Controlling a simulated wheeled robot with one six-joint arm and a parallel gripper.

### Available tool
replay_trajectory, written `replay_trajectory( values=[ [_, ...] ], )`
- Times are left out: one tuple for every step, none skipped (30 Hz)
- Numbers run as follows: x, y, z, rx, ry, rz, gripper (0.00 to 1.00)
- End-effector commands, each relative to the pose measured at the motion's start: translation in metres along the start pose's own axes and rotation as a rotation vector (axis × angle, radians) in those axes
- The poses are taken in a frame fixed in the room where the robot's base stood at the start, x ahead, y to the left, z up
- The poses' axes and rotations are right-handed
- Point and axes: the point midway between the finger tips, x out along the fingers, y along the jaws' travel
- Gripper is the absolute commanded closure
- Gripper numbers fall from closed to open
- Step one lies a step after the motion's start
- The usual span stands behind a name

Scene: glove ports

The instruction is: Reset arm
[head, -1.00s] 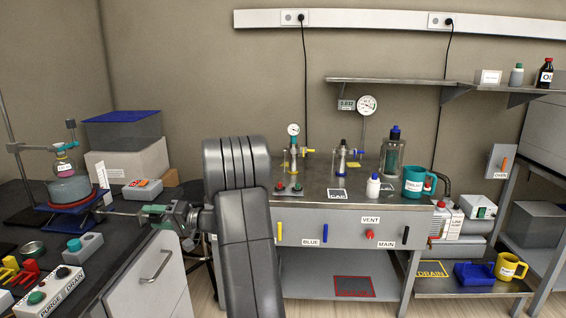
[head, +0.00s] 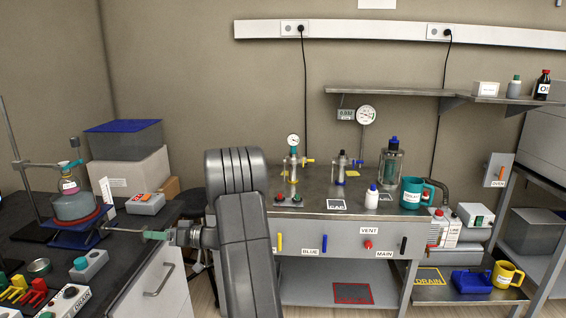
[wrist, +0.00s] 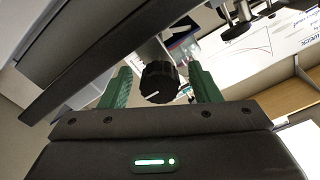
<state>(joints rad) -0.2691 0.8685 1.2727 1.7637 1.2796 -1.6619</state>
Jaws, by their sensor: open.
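My gripper (head: 146,234) is at the left, by the right side of the blue lab jack (head: 72,240). A thin metal rod runs from the jack toward it. In the wrist view my gripper (wrist: 160,88) has its two green fingers apart. A black knob (wrist: 158,84) with a white pointer line sits between them, with a gap on each side. The knob is hidden in the head view. My arm covers the middle of the head view.
The dark left bench holds a teal-topped grey block (head: 88,266), an open tin (head: 39,267) and red and yellow handles near its front. The steel bench (head: 330,198) carries valves, bottles and a teal mug (head: 412,193).

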Motion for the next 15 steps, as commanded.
replay_trajectory(
  values=[
    [-0.0001,-0.0019,-0.0035,-0.026,0.000,0.001,0.44],
    [-0.0001,-0.0020,-0.0037,-0.045,0.000,0.001,0.44],
    [-0.0001,-0.0021,-0.0040,-0.069,0.000,0.001,0.44],
    [-0.0001,-0.0022,-0.0042,-0.088,0.000,0.000,0.44],
    [-0.0001,-0.0022,-0.0043,-0.106,0.000,0.000,0.44],
    [-0.0001,-0.0021,-0.0041,-0.130,0.000,0.000,0.44],
    [-0.0001,-0.0021,-0.0040,-0.146,0.000,0.000,0.44],
    [-0.0001,-0.0021,-0.0040,-0.164,0.000,0.000,0.44],
    [-0.0001,-0.0021,-0.0040,-0.186,0.000,0.000,0.44],
    [-0.0001,-0.0020,-0.0039,-0.201,0.000,0.000,0.44],
    [-0.0001,-0.0018,-0.0036,-0.215,0.000,0.000,0.44],
    [-0.0001,-0.0015,-0.0032,-0.233,0.000,-0.001,0.44],
    [-0.0001,-0.0013,-0.0029,-0.245,0.000,-0.001,0.44],
    [-0.0001,-0.0012,-0.0028,-0.256,0.000,-0.001,0.44],
    [0.0000,-0.0010,-0.0026,-0.269,0.000,-0.001,0.44]
  ],
)
